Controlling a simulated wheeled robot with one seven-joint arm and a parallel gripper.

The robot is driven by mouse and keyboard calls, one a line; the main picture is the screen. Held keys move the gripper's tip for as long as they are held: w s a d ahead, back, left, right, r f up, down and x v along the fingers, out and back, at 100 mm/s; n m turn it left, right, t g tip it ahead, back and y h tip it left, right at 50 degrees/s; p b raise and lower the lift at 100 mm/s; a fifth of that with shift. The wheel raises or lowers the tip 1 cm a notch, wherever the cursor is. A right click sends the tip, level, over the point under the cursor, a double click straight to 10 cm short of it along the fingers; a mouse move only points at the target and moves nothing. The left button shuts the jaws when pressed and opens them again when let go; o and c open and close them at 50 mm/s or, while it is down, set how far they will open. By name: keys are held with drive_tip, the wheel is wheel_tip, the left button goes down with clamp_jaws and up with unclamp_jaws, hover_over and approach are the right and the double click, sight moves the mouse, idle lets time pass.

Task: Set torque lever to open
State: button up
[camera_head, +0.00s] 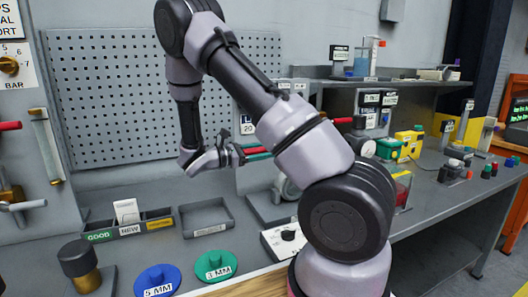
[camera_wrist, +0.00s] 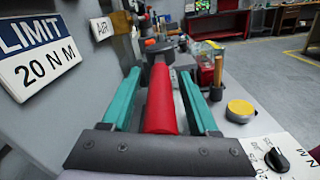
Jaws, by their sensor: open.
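The torque lever has a red handle (camera_wrist: 161,100) that runs lengthwise between the two teal fingers of my gripper (camera_wrist: 158,76) in the wrist view. Narrow gaps show on both sides of the handle, so the jaws are open around it and not closed on it. Its far end meets a dark grey hub (camera_wrist: 159,52). In the head view my gripper (camera_head: 257,152) is level in front of the pegboard's right edge, with a little red showing between the fingers. My own forearm hides most of the actuator there.
A "LIMIT 20 NM" sign (camera_wrist: 38,48) is on the wall close at left. A yellow-topped round button (camera_wrist: 240,108) and a panel with a black knob (camera_wrist: 277,160) lie at right. Blue (camera_head: 157,281) and green (camera_head: 215,265) discs sit on the bench. An empty tray (camera_head: 207,217) is behind.

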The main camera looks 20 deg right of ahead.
clamp_jaws()
idle(1.4)
